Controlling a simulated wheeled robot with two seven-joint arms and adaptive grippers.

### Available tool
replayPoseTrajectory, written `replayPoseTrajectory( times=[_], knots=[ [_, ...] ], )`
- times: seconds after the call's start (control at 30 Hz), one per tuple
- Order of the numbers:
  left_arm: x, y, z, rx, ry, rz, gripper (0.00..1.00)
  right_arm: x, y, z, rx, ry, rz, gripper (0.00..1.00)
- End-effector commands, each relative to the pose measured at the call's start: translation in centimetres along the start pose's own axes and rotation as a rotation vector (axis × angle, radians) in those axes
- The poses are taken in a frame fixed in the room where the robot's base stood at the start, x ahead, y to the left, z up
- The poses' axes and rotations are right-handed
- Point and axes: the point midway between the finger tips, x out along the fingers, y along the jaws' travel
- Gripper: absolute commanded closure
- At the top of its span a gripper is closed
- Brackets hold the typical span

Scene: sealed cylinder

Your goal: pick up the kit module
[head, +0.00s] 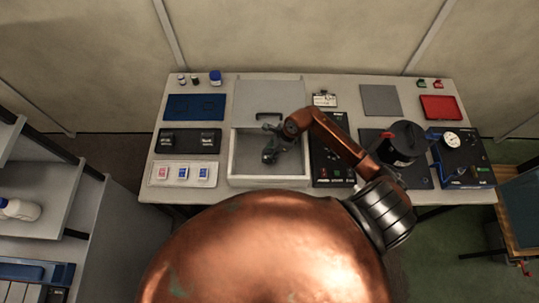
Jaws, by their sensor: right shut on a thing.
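My right gripper (269,155) reaches in from the right, over the open pale box (234,158) at the middle of the table. It is shut on a small dark thing, mostly hidden by the fingers. I take this to be the kit module, but its shape and markings cannot be made out. Whether it touches the box floor cannot be told. My left gripper is not in view.
Left of the box are a white tray (212,182) with several small packs, a black unit (188,141) and a blue mat (180,107). Right of it stand a black panel (325,160), a black round pot (404,143) and a gauge unit (466,165). A grey mat (380,100) lies behind.

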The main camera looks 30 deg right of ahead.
Motion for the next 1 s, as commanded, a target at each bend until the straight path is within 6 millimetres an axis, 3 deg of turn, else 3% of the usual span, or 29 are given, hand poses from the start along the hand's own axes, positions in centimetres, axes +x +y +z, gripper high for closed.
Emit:
replayPoseTrajectory(
  times=[0.13, 0.57, 0.7, 1.0],
  knots=[
    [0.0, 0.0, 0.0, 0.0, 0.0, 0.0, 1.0, 0.0, 0.0, 0.0, 0.0, 0.0, 0.0, 0.92],
    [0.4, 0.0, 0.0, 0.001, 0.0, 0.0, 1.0, -1.0, -0.1, 0.4, -0.003, 0.001, -0.002, 0.93],
    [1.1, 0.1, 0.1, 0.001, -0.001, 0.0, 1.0, -3.1, -0.1, 1.2, -0.007, 0.002, -0.005, 0.93],
    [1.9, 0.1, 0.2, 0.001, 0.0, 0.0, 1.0, -10.2, 5.5, 0.1, -0.005, 0.006, 0.0, 0.93]
  ],
)
